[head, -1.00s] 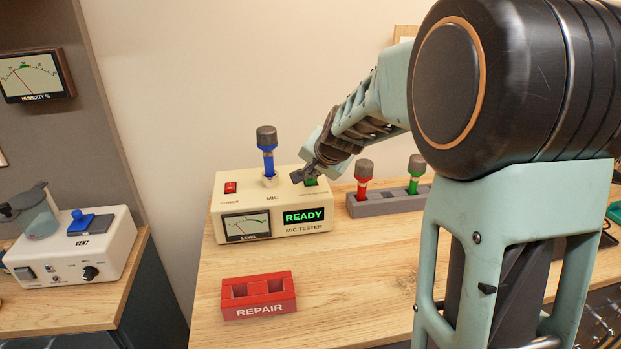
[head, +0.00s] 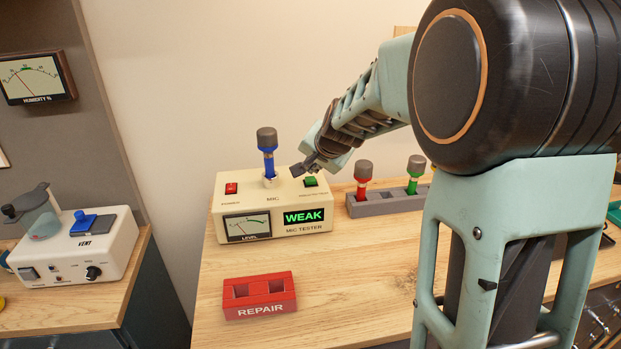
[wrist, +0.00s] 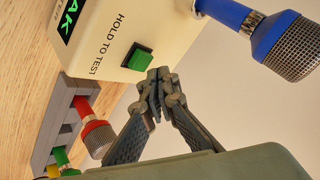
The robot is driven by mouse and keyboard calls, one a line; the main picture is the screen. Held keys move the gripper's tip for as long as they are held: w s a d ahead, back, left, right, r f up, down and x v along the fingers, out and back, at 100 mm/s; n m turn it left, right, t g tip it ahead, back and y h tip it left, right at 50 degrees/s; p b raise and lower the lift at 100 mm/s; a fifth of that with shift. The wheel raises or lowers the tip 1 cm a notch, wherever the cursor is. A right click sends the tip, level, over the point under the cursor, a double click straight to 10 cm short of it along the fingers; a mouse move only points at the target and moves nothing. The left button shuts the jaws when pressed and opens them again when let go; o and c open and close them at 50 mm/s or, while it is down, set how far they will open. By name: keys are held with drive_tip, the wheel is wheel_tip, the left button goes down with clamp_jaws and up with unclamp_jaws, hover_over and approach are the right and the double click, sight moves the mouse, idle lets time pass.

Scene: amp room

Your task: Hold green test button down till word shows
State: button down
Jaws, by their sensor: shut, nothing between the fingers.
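The cream mic tester (head: 270,215) stands on the wooden bench, and its display (head: 304,216) reads "WEAK" in green. The green test button (head: 310,181) is on its top at the right; in the wrist view the button (wrist: 138,58) sits beside the words "HOLD TO TEST". The blue microphone (head: 267,150) stands upright in the tester's socket. My gripper (head: 300,170) is shut and empty, just above the button. In the wrist view my fingertips (wrist: 158,75) are close to the button, with the button fully in sight; they look clear of it.
A red REPAIR block (head: 259,296) with two empty slots lies in front of the tester. A grey rack (head: 384,204) to the right holds a red microphone (head: 363,180) and a green one (head: 414,174). The VENT box (head: 92,254) is on another bench at left.

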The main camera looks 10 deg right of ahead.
sight(313, 180)
drive_tip(key=shift+r+p, duration=1.9)
drive_tip(key=shift+r, duration=0.65)
drive_tip(key=shift+d+f, duration=0.1)
drive_tip(key=shift+f, duration=0.05)
